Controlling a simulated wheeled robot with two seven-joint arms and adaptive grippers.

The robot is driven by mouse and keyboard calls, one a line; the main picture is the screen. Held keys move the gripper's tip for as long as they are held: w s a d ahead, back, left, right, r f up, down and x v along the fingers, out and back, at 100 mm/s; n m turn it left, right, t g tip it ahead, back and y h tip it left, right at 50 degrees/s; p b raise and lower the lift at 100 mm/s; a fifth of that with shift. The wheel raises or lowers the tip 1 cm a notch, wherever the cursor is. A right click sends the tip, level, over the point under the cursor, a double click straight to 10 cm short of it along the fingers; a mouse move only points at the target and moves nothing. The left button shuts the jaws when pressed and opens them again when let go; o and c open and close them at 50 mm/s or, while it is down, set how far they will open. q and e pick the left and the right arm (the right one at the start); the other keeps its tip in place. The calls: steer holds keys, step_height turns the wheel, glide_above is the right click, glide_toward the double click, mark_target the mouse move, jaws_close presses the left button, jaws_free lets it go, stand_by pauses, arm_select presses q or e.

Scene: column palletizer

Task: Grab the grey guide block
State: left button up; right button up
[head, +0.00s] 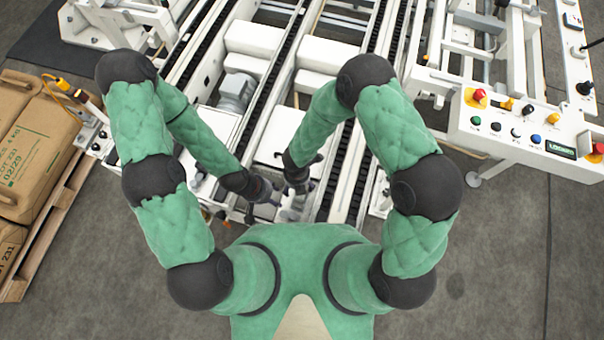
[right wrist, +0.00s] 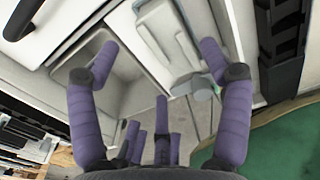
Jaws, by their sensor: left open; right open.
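A light grey block with a raised rim (right wrist: 166,36), which looks like the guide block, lies in the right wrist view beyond and between my right fingers. A rounded grey knob or handle (right wrist: 195,86) is beside its near end, close to the right-hand finger. My right gripper (right wrist: 158,54) is open, with its purple fingers wide apart and nothing held. In the head view my right gripper (head: 299,184) hangs over the conveyor's near end, close to my left gripper (head: 272,197), which is open. The block is too small and covered to make out in the head view.
Roller and chain rails (head: 345,160) run away from me under both hands. A white control panel (head: 530,130) with coloured buttons stands at the right. Sacks (head: 35,150) on a wooden pallet (head: 45,225) are at the left. My two grippers leave little room between them.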

steer(key=shift+s+d+f+b, duration=0.1)
steer(key=shift+d+f+b, duration=0.1)
steer(key=shift+f+b, duration=0.9)
steer(key=shift+d+f+b, duration=0.15)
steer(key=shift+f+b, duration=0.35)
steer(key=shift+f, duration=1.15)
steer(key=c, duration=1.3)
